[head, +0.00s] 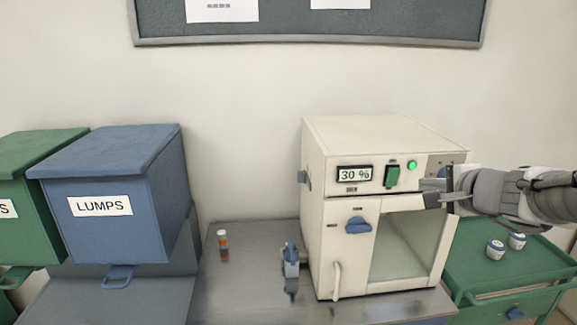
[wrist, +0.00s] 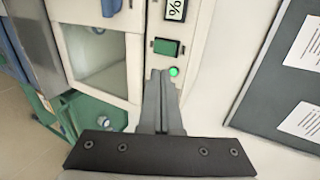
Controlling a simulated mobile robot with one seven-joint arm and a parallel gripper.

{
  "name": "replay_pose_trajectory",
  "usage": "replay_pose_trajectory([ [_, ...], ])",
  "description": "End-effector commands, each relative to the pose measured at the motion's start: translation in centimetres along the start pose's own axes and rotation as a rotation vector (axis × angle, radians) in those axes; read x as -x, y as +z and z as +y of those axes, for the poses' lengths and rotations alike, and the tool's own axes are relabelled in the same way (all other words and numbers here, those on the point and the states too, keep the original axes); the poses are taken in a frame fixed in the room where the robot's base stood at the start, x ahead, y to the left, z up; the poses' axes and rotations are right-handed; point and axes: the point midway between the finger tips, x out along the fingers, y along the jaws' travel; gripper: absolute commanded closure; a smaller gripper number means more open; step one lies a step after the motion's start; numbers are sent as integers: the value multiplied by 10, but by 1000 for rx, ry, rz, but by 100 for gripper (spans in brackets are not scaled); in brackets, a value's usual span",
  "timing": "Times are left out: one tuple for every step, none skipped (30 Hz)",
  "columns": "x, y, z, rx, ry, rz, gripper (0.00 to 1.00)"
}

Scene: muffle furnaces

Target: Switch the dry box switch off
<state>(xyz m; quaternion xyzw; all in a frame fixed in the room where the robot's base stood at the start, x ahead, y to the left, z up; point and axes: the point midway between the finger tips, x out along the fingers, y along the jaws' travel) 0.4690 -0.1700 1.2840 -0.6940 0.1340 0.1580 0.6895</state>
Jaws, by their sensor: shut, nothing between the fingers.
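The dry box (head: 318,240) is a cream cabinet with a glass door, standing on a grey bench. Its front panel has a display (head: 354,174) reading 30 %, a green rocker switch (head: 392,176) and a lit green lamp (head: 412,165). My gripper (head: 422,192) is shut and empty, in front of the panel just right of the switch and below the lamp. In the wrist view the closed fingers (wrist: 160,76) point toward the panel near the lamp (wrist: 174,71), with the green switch (wrist: 166,47) beyond them. I cannot tell whether the fingertips touch the panel.
A blue knob (head: 358,225) and door handle (head: 336,281) are on the dry box front. A small bottle (head: 223,245) and a blue-grey device (head: 291,260) stand left on the bench. The blue LUMPS bin (head: 120,230) is farther left. A green cart (head: 480,271) with two jars stands right.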

Motion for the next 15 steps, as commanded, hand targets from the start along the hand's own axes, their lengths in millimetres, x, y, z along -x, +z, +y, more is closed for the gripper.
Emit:
replay_pose_trajectory([
  [-11,0,2,1,4,-2,100],
  [-16,0,2,0,4,-1,100],
  [-23,0,2,0,4,-1,100],
  [-28,0,2,0,5,0,100],
  [-33,0,2,-1,4,0,100],
  [-40,0,2,1,4,0,100],
  [-46,0,2,0,4,0,100],
  [-51,0,2,0,4,-1,100],
  [-58,0,1,1,4,-1,100],
  [-63,0,1,0,4,-1,100],
  [-68,0,1,1,3,-1,100],
  [-74,0,2,0,4,-1,100],
  [-78,0,-1,1,2,-1,100],
  [-81,0,-6,1,2,-1,100],
  [-85,0,-10,1,2,-1,100],
])
